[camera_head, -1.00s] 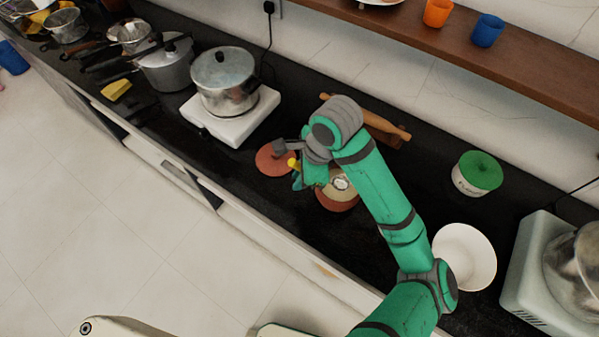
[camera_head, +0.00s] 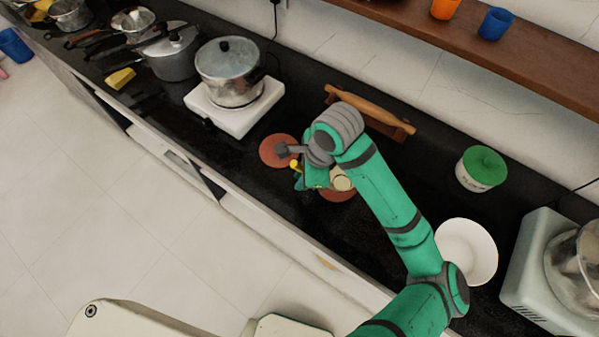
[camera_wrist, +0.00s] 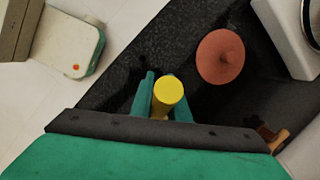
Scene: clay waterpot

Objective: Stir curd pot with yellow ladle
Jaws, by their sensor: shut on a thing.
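My gripper (camera_head: 300,175) is shut on the yellow ladle (camera_head: 295,165). In the wrist view, the ladle's round yellow end (camera_wrist: 168,91) stands up between the two green fingers (camera_wrist: 160,98). The brown clay curd pot (camera_head: 338,195) is just right of my gripper in the head view, with pale content (camera_head: 342,183) showing. My gripper and wrist cover much of the pot, and the lower part of the ladle is hidden, so I cannot tell whether it is in the curd. A reddish clay lid (camera_head: 279,151) lies on the counter to the left; it also shows in the wrist view (camera_wrist: 220,57).
A steel pot (camera_head: 230,72) stands on a white stove (camera_head: 232,113) to the left. A rolling pin (camera_head: 370,108) lies on a board behind my wrist. The black counter's front edge is close.

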